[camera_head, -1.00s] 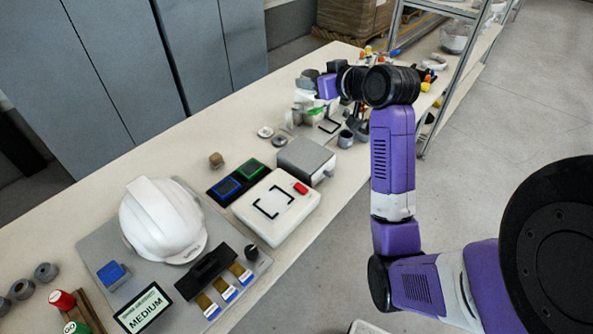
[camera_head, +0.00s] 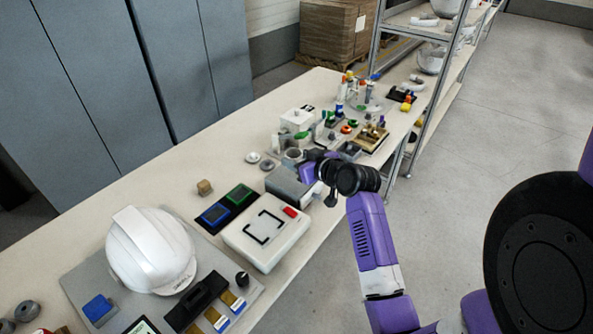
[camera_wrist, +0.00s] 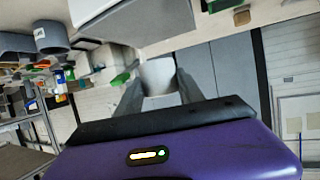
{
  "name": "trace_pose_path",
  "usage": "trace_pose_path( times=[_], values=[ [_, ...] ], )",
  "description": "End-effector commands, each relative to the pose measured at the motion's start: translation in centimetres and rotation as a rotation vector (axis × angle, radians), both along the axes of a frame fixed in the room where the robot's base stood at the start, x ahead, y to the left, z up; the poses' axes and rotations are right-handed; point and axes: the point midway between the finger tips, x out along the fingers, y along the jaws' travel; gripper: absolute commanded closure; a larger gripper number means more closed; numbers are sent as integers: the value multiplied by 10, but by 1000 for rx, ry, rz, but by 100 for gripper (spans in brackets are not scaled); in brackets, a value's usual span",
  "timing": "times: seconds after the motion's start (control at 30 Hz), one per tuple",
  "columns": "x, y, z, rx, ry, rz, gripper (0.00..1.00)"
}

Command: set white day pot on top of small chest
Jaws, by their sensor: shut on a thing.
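The white day pot (camera_head: 292,155) is a small pale cup between my gripper's fingertips; it also shows in the wrist view (camera_wrist: 158,77). My gripper (camera_head: 304,160) is shut on it, with one dark finger on each side. The small chest appears to be the grey box with a lighter top (camera_head: 283,187), just in front of the pot in the head view. Its side shows at the top of the wrist view (camera_wrist: 125,18).
A white device with a red button (camera_head: 265,232) stands in front of the chest. A white lidded box (camera_head: 297,120) and several small parts stand behind. A grey cup (camera_wrist: 50,37) is beside the chest.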

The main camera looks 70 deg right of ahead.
Motion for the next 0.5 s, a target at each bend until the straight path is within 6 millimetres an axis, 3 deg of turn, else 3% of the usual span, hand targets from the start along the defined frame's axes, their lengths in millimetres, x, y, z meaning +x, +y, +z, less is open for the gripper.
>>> trace_pose_path(
  times=[0.27,0.5],
  values=[
    [0,1,-37,5,2,0,93],
    [0,1,-44,1,1,1,93]
  ],
)
